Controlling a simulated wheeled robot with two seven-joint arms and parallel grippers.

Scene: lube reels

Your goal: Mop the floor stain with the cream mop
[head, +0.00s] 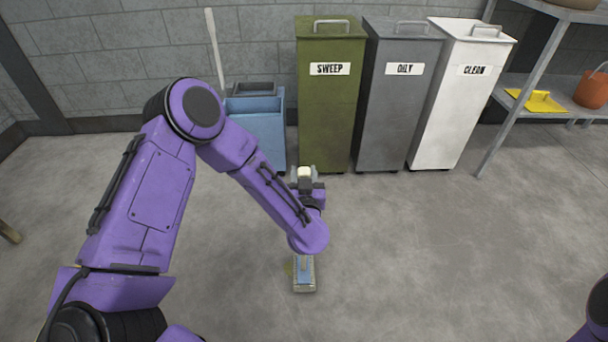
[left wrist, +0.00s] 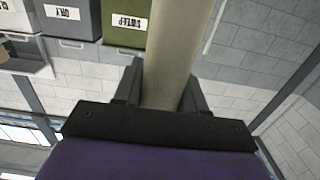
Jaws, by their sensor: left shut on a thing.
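The cream mop shows as a pale handle top (head: 304,173) and a flat head (head: 304,284) on the floor; my left forearm hides most of the handle between them. My left gripper (head: 306,184) is shut on the handle, and the left wrist view shows the cream handle (left wrist: 178,50) between both fingers (left wrist: 162,88). A faint yellow-green patch (head: 288,268), seemingly the floor stain, shows at the left edge of the mop head; the head and my arm may cover more of it. My right gripper is out of view.
Green SWEEP (head: 328,120), grey OILY (head: 390,120) and white CLEAN (head: 448,110) bins stand along the back wall. A blue bucket (head: 262,130) and a white pole (head: 214,50) stand left of them. A metal shelf (head: 550,112) is at right. The floor at front right is clear.

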